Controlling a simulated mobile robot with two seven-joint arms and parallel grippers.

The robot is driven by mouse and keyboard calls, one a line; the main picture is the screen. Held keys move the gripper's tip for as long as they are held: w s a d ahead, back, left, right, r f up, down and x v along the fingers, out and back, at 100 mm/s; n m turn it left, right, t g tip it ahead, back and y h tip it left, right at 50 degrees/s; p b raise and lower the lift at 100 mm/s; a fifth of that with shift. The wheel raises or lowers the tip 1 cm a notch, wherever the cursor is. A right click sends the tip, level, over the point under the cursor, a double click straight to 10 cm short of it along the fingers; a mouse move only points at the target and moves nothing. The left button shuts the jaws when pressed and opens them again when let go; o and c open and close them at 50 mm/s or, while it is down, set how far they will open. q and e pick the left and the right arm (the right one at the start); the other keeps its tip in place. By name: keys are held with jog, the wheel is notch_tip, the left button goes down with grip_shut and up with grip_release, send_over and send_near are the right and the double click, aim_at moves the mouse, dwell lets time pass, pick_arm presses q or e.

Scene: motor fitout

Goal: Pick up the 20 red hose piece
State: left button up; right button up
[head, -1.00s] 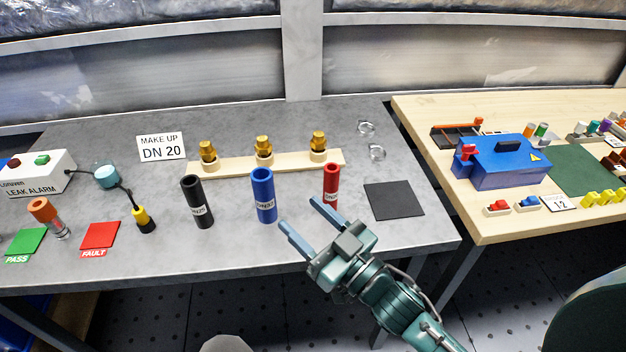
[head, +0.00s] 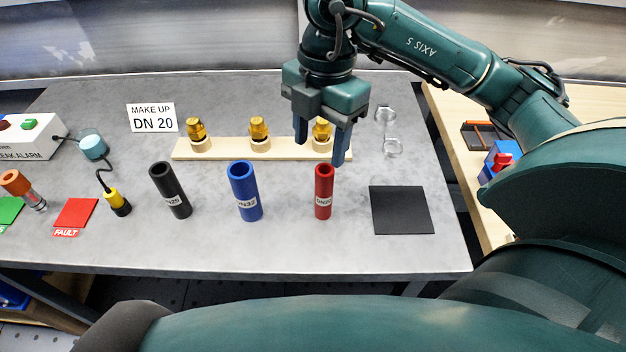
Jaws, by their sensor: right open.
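The red hose piece (head: 323,187) stands upright on the grey table, right of the blue hose piece (head: 244,192) and the black hose piece (head: 170,190). Its white label is too small to read surely. My right gripper (head: 320,152) is open and empty, pointing down from above, behind and above the red hose piece in the picture. One finger overlaps the rightmost brass fitting on the rack. I see nothing between the fingers that is held. My left gripper is not in view.
A wooden rack (head: 230,152) with brass fittings stands behind the hoses. A black mat (head: 402,222) lies to the right, with clamp rings (head: 392,146) behind it. A "MAKE UP DN 20" sign (head: 152,118) stands at the back left. A red FAULT pad (head: 76,213) lies at left.

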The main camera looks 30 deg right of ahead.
aim_at(324, 182)
jog(key=shift+m+h, duration=0.4)
jog(key=shift+h, duration=0.1)
jog(key=shift+w+d+f+p, duration=0.2)
jog(key=shift+d+f, duration=0.1)
jog(key=shift+f, duration=1.75)
jog(key=shift+w+d+f+p, duration=0.15)
jog(key=shift+d+f, duration=0.15)
jog(key=shift+f, duration=1.75)
jog(key=shift+w+d+f+p, duration=0.1)
jog(key=shift+w+d+f, duration=0.15)
jog(key=shift+f, duration=1.8)
jog(key=shift+c, duration=0.4)
jog(key=c, duration=1)
